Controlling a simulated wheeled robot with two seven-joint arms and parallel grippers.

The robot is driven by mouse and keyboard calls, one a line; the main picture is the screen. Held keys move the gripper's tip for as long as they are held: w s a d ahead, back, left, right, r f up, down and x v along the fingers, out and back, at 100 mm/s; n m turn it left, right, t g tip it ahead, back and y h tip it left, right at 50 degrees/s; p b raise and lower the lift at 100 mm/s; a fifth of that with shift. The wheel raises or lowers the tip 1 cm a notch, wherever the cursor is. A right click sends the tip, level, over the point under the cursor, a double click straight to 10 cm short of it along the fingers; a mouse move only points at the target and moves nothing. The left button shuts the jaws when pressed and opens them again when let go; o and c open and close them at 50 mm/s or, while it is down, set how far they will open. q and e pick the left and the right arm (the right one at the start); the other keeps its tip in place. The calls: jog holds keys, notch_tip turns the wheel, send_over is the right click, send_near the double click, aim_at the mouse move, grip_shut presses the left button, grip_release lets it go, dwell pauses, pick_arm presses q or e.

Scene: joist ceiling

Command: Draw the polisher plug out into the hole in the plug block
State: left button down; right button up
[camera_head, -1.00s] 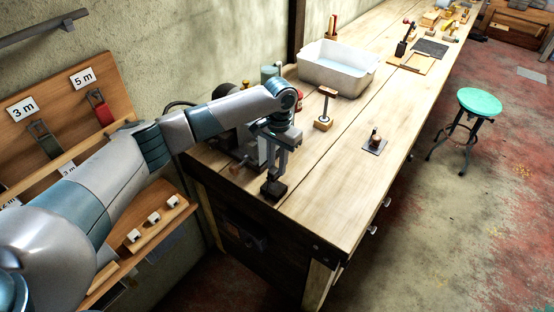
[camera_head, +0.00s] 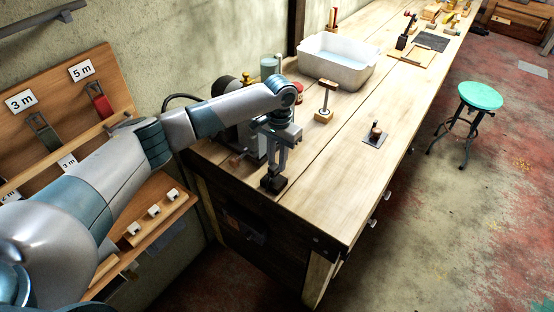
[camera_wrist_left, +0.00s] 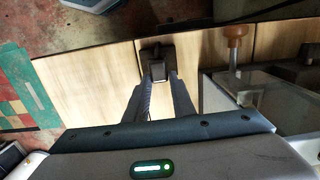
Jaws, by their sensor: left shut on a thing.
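My left gripper (camera_head: 272,174) reaches down at the near left end of the bench. Its two fingers are shut on a small dark piece with a light face (camera_wrist_left: 158,72), seen between the fingertips in the left wrist view; I take it for the polisher plug. A dark block (camera_head: 274,185) sits at the bench's end edge right under the fingertips, and it shows in the left wrist view (camera_wrist_left: 150,49). I cannot tell how far the piece sits in it. The grey polisher (camera_head: 238,142) stands behind my forearm, partly hidden. My right gripper is not in view.
The bench (camera_head: 330,170) is bare to the right of the gripper. A board with length cards (camera_head: 60,115) and a rail with white cubes (camera_head: 153,210) are at left.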

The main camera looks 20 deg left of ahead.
pick_arm(q)
jog(key=shift+f, duration=0.75)
jog(key=shift+f, duration=0.1)
dwell(0.5)
jog(key=shift+f, duration=0.35)
jog(key=c, duration=1.4)
grip_release()
jog(key=shift+c, duration=0.2)
jog(key=shift+r+b, duration=0.15)
jog(key=shift+b, duration=0.15)
jog(key=shift+w+r+b, duration=0.1)
jog(key=shift+r+b, duration=0.25)
jog(key=shift+r, duration=0.25)
notch_tip(320, 180, up, 16)
jog(key=b, duration=0.5)
jog(key=shift+w+d, duration=0.15)
jog(key=shift+w, duration=0.15)
